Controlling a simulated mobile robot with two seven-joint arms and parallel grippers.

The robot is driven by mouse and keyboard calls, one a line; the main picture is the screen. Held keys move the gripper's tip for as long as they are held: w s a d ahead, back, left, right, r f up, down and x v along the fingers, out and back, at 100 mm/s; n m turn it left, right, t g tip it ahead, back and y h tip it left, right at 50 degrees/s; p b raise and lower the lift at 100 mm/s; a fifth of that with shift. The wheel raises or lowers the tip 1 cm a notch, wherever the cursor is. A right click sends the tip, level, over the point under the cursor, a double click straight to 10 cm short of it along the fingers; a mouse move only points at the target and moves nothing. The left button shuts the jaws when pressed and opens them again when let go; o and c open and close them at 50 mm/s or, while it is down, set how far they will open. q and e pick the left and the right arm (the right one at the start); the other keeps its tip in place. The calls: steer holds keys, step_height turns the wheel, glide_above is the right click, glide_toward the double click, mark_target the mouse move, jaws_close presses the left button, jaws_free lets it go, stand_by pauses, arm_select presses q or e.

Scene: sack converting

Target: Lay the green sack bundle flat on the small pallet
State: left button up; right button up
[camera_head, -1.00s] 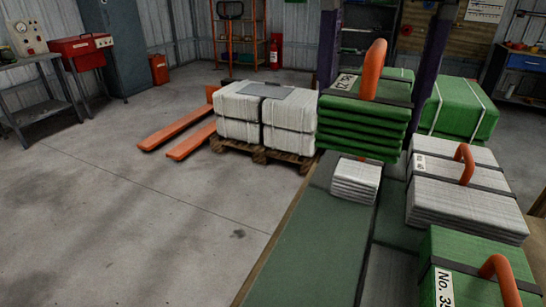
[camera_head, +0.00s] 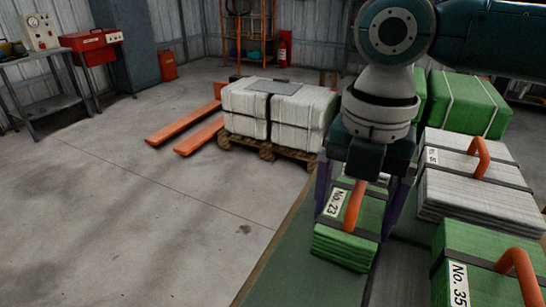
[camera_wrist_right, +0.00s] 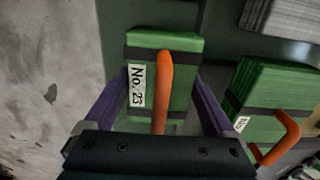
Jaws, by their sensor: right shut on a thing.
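The green sack bundle (camera_head: 345,238), labelled No. 23, has a dark strap and an orange loop handle on top. My right gripper (camera_head: 355,210) is shut on it, with purple fingers along its left and right sides. The bundle is level over the dark green bench top (camera_head: 300,275); I cannot tell whether it touches it. The right wrist view shows the bundle (camera_wrist_right: 160,85) between the fingers, with the handle in the middle. A wooden pallet (camera_head: 265,150) on the floor carries white sack stacks. My left gripper is not in view.
A white strapped bundle (camera_head: 470,190) and a green one labelled No. 35 (camera_head: 480,275) stand close on the right, both with orange handles. A tall green stack (camera_head: 470,105) is behind. Orange forks (camera_head: 185,135) lie beside the pallet. The floor at left is clear.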

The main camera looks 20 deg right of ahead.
steer(key=shift+f, duration=0.15)
steer(key=o, duration=1.1)
step_height(320, 180, up, 12)
steer(key=shift+r+p, duration=0.25)
steer(key=shift+p, duration=0.35)
